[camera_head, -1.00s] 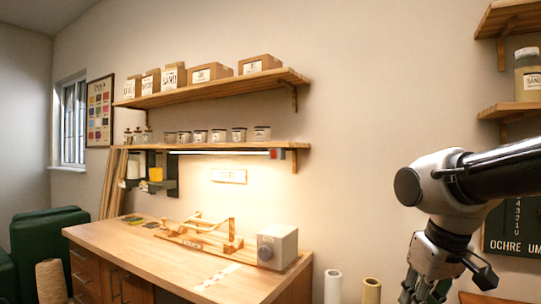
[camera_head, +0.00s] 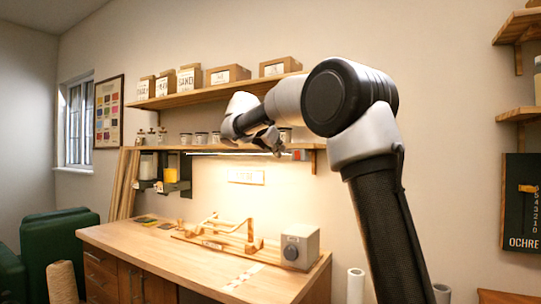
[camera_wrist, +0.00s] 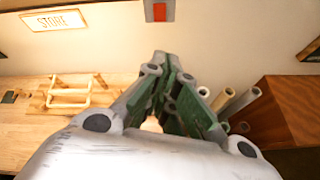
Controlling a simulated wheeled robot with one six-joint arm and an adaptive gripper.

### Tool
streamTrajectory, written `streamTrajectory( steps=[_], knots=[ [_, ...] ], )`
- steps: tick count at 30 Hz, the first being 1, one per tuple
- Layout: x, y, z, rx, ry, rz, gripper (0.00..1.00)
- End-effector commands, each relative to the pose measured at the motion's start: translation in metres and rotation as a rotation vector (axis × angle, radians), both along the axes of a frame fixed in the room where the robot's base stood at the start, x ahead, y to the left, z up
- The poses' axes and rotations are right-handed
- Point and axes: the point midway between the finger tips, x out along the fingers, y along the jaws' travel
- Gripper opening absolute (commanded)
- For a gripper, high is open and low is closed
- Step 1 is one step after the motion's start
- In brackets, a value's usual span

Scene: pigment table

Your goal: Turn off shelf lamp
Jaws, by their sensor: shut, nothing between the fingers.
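The shelf lamp (camera_head: 235,153) is a lit bar under the lower wall shelf, glowing on the wall and bench below. A small red switch (camera_head: 298,155) sits at its right end. In the wrist view the red switch (camera_wrist: 159,11) shows at the top centre on a pale block, beyond my fingertips and apart from them. My gripper (camera_head: 277,150) is close to the lower shelf, a little left of the switch in the head view. Its fingers (camera_wrist: 161,56) are shut together and empty. My arm partly hides the shelves.
The lower shelf (camera_head: 165,149) holds several jars; the upper shelf (camera_head: 190,98) holds several boxes. Below is the wooden bench (camera_head: 200,275) with a wooden frame and a grey box (camera_head: 300,246). A small sign (camera_wrist: 58,20) is on the wall. Rolls stand right of the bench.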

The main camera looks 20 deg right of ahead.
Motion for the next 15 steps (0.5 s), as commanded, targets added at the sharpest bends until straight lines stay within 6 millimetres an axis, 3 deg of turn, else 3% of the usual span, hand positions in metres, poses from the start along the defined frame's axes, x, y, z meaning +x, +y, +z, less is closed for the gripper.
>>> streamTrajectory(
  steps=[1, 3, 15],
  knots=[
    [0.0005, -0.0016, 0.0125, -0.068, 0.035, 0.031, 0.0],
    [0.0006, -0.0027, 0.0186, -0.147, 0.099, 0.071, 0.0],
    [-0.0007, -0.0032, 0.0187, -0.224, 0.195, 0.125, 0.0]
  ],
)
